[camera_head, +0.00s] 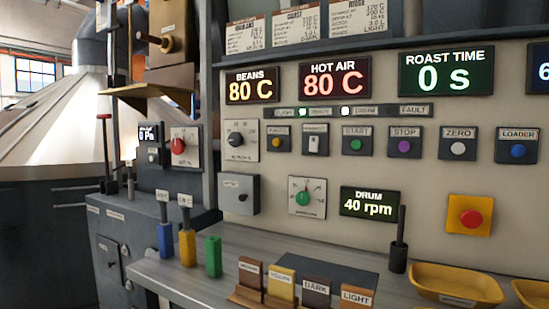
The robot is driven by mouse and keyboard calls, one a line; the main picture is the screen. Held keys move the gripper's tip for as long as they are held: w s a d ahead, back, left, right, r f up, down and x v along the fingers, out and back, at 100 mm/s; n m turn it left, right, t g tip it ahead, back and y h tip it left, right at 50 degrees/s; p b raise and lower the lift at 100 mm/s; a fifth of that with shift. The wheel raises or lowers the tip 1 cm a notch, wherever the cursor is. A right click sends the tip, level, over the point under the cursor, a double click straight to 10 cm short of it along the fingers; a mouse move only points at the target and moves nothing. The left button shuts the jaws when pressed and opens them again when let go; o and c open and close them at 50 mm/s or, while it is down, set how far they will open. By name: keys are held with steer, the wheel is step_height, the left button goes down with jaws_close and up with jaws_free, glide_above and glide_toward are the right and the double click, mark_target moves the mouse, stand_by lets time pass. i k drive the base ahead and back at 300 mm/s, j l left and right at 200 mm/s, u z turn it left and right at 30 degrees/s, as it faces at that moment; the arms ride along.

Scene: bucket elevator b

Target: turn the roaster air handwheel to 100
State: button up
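No label that I can read marks the roaster air handwheel, so I cannot tell which control it is. A red round knob on a white dial plate (180,146) sits on the grey box at left, beside a small display (149,133) reading 0 Pa. A green knob on a white scale plate (306,198) is on the main panel, left of the DRUM display (369,203) reading 40 rpm. A brown knob on a shaft (168,43) sticks out from a box at upper left. My gripper is not in view.
The HOT AIR display (335,79) and the BEANS display (252,86) both read 80 C. A red stop button (470,216) is at right. Blue, yellow and green handles (187,248), labelled blocks (282,284) and a yellow tray (455,285) stand along the front ledge.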

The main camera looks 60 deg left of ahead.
mark_target(177, 145)
steer(key=u, duration=2.7)
